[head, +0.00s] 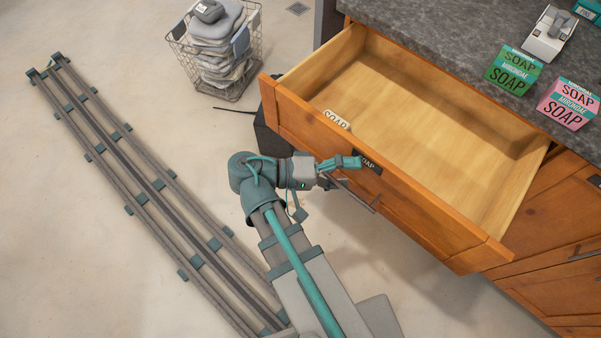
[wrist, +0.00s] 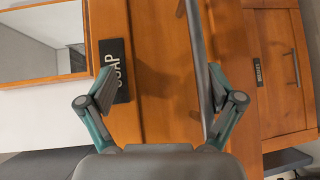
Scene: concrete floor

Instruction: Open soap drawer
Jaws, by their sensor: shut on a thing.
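The soap drawer (head: 420,215) is a wooden drawer pulled well out from under the grey counter. Its pale interior is visible, with a white soap item (head: 336,120) near the front left. A dark SOAP label (head: 370,166) is on its front; it also shows in the wrist view (wrist: 115,70). The drawer's bar handle (head: 356,198) is below the label, and in the wrist view the bar (wrist: 196,55) runs down by the right finger.
A green soap box (head: 512,72) and a pink soap box (head: 568,103) stand on the counter (head: 430,30). A wire basket of folded cloths (head: 214,50) stands on the floor at the back. Rails (head: 150,185) cross the floor at left.

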